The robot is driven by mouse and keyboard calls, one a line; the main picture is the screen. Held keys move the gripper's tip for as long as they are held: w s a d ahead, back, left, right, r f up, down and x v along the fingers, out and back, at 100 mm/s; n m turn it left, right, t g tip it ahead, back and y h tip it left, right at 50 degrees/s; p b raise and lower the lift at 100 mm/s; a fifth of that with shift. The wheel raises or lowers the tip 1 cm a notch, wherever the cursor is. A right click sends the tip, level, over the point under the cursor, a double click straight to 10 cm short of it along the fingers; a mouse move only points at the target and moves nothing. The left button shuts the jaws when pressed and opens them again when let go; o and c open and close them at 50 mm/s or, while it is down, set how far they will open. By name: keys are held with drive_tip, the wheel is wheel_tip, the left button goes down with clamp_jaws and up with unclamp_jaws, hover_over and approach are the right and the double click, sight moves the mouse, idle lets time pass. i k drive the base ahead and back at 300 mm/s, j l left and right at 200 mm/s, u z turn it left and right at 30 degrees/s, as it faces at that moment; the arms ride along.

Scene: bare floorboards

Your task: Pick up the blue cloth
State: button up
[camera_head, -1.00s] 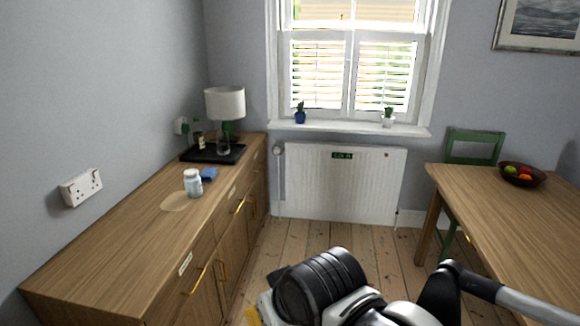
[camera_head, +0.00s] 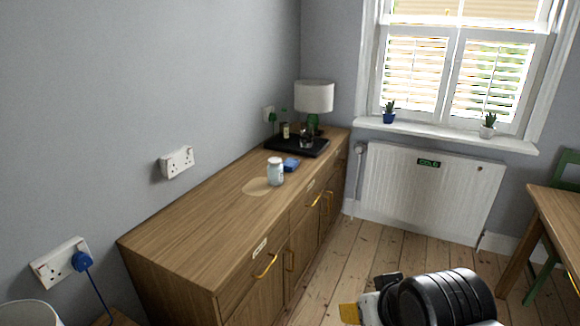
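The blue cloth (camera_head: 291,164) is a small folded blue patch on top of the wooden sideboard (camera_head: 190,232). It lies just behind and to the right of a white jar (camera_head: 275,171), in front of the black tray. Part of my arm shows at the bottom right, over the floor and well apart from the cloth. A yellowish piece shows at its left end, but my gripper's fingers cannot be made out.
A black tray (camera_head: 286,148) with bottles and a white-shaded lamp (camera_head: 314,97) stand at the sideboard's far end. A radiator (camera_head: 420,200) is under the window. A wooden table (camera_head: 562,212) stands at right. Bare floorboards (camera_head: 335,270) lie between.

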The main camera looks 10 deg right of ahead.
sight(289, 165)
drive_tip(key=i+l+u, duration=0.2)
drive_tip(key=i+l, duration=0.25)
drive_tip(key=i, duration=0.5)
drive_tip(key=i+l+u, duration=0.25)
drive_tip(key=i+l, duration=0.3)
drive_tip(key=i, duration=0.35)
drive_tip(key=i+l+u, duration=0.2)
drive_tip(key=i+l, duration=0.55)
drive_tip(key=i+j, duration=0.05)
drive_tip(key=i, duration=0.05)
